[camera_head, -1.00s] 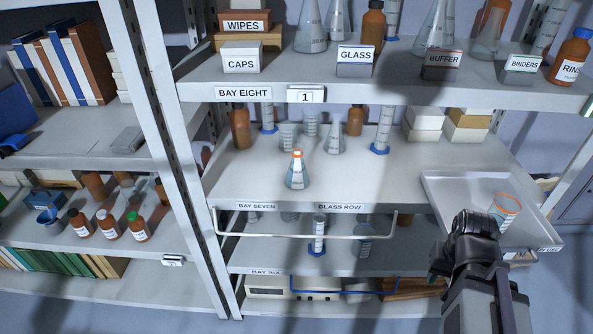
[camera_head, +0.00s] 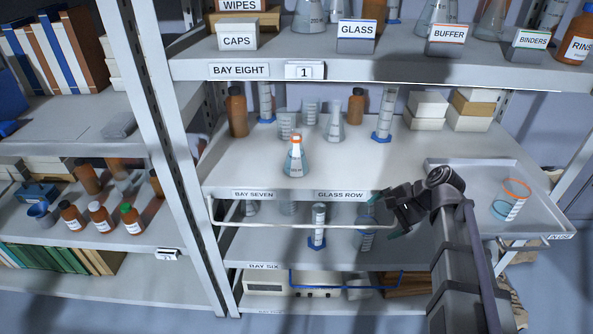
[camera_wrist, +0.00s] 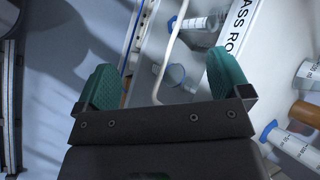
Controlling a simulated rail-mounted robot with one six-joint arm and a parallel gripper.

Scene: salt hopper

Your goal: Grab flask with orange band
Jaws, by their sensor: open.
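The flask with the orange band (camera_head: 295,162) is a small conical flask with bluish contents and a white label. It stands upright near the front of the middle shelf (camera_head: 345,175), left of centre. My gripper (camera_head: 387,214) is open and empty, in front of the shelf edge, to the right of and lower than the flask, and apart from it. In the wrist view my gripper (camera_wrist: 165,80) shows two teal pads spread wide with nothing between them. I cannot make out the flask in that view.
A white rail (camera_head: 300,225) runs along the front below the shelf edge. A tray (camera_head: 467,180) at the right holds an orange-rimmed beaker (camera_head: 511,200). Behind the flask stand a clear flask (camera_head: 335,122), beakers, cylinders and brown bottles. The shelf above overhangs them.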

